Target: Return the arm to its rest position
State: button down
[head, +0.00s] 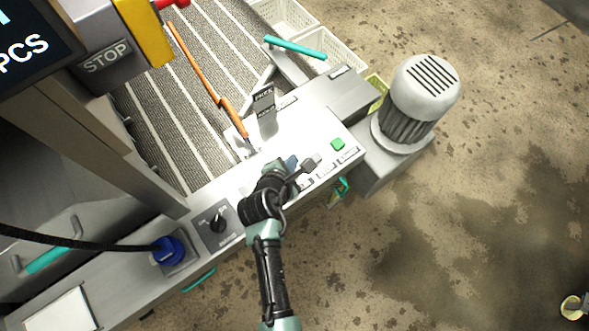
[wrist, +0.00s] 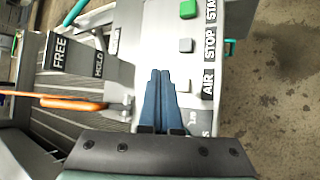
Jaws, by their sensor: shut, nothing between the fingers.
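My gripper (head: 290,163) is over the control panel (head: 226,186) in the head view, at the end of my arm reaching up from the bottom. In the wrist view its two blue fingers (wrist: 160,88) are shut together with nothing between them. They point along the panel, beside the AIR and STOP labels. I cannot tell whether the fingertips touch the panel. My wrist hides part of the panel in the head view.
A green button (head: 338,144) and a black rotary knob (head: 217,222) are on the panel. A grey motor (head: 420,92) stands at right. An orange-handled lever (head: 202,72) and a STOP box (head: 105,58) are at upper left. The floor at right is mostly clear.

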dwell(0.3)
jog(key=w+r+m+t+y, duration=0.1)
jog(key=w+r+m+t, duration=0.25)
jog(key=r, duration=0.95)
jog(key=w+a+r+m+t, duration=0.1)
jog(key=w+r+m+t, duration=0.3)
jog(key=r, duration=0.9)
jog(key=w+r+m+t+y, duration=0.15)
jog(key=w+r+m, duration=0.3)
jog(key=r, duration=0.85)
jog(key=s+r+m+t, duration=0.3)
jog(key=s+r, duration=0.3)
jog(key=r, duration=0.5)
jog(key=s+d+r+m+t, duration=0.1)
jog(key=s+r+m+t, duration=0.2)
jog(key=s+r, duration=0.3)
jog(key=s+r+m+t, duration=0.3)
jog(key=s+r+m, duration=0.2)
jog(key=r, duration=1.1)
jog(key=shift+s+d+r+t, duration=0.15)
jog(key=shift+s+d+t, duration=0.2)
jog(key=shift+s, duration=0.3)
